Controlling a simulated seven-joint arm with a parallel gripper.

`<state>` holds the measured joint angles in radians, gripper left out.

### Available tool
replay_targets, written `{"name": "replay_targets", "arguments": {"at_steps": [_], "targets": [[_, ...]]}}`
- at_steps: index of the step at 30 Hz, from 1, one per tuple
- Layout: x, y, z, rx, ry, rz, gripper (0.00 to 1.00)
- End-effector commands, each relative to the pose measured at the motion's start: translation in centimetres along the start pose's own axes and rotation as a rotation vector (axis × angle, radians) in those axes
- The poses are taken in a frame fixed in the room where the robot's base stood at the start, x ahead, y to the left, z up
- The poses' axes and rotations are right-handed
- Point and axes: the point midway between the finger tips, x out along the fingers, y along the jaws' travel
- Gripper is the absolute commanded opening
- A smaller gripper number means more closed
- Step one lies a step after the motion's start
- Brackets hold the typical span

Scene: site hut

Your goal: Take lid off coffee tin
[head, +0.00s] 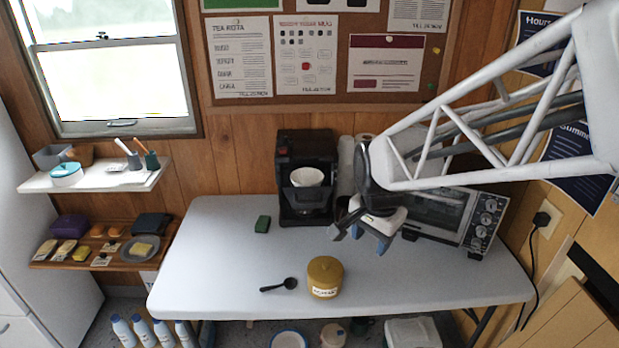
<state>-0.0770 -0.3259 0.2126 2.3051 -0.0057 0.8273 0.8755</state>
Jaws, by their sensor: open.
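The coffee tin (324,278) is a mustard-yellow round tin with a white label on its front. It stands upright near the front middle of the white table (220,262), and its top looks covered by a lid (325,267) of the same colour. My gripper (358,240) hangs above the table, up and to the right of the tin and apart from it. Its fingers are spread and no object shows between them. The arm comes in from the upper right.
A black spoon or scoop (280,285) lies left of the tin. A toaster oven (455,215) stands behind my gripper. The table's left part is clear.

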Motion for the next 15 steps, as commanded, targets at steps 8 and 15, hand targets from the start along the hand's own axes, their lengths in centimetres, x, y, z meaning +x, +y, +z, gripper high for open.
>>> {"name": "replay_targets", "arguments": {"at_steps": [8, 15], "targets": [[4.8, -5.1, -2.1, 0.278, -0.026, 0.035, 0.52], [9.7, -9.2, -3.3, 0.521, -0.038, 0.069, 0.52]]}}
